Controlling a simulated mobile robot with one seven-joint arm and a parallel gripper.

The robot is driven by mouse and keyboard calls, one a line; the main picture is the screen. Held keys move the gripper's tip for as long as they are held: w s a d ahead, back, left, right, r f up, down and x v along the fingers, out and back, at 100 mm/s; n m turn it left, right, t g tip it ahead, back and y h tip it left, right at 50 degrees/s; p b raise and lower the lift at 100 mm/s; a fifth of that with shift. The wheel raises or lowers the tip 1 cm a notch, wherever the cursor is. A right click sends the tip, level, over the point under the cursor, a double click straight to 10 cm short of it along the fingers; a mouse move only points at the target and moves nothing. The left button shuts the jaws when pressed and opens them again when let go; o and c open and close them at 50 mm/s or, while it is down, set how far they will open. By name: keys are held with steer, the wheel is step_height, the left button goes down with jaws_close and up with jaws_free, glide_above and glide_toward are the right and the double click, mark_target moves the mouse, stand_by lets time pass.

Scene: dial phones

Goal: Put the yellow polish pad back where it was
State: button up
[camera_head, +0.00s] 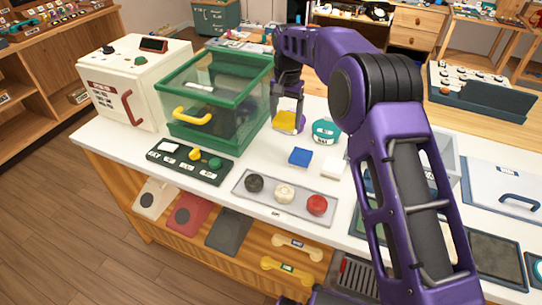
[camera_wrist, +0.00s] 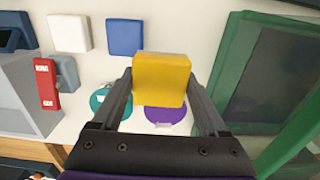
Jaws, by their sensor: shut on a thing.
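The yellow polish pad (camera_wrist: 162,79) is a square block held between the two fingers of my gripper (camera_wrist: 163,88) in the wrist view. In the head view the pad (camera_head: 285,119) shows at the end of my gripper (camera_head: 287,112), to the right of the green-framed case. My gripper is shut on it. A blue pad (camera_head: 300,157) and a white pad (camera_head: 333,168) lie on the white counter nearer the front; the wrist view shows the blue pad (camera_wrist: 125,36) and the white pad (camera_wrist: 70,32) too.
A teal round tin (camera_head: 325,131) stands right of my gripper. A purple round thing (camera_wrist: 165,113) is partly hidden behind the held pad. The green-framed case (camera_head: 217,98) stands close left. A grey tray (camera_head: 284,197) holds three knobs. Bare counter lies around the blue pad.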

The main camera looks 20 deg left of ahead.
mark_target(271, 154)
steer(key=a+f, duration=0.1)
steer(key=f, duration=0.2)
steer(key=s+a+f, duration=0.1)
steer(key=f, duration=0.2)
steer(key=s+a+f+b, duration=0.1)
steer(key=f, duration=0.3)
steer(key=shift+s+a, duration=0.25)
steer(key=shift+f, duration=0.1)
steer(key=o, duration=1.2)
step_height(271, 154, up, 12)
steer(key=shift+r+p, duration=0.2)
steer(key=shift+p, duration=0.3)
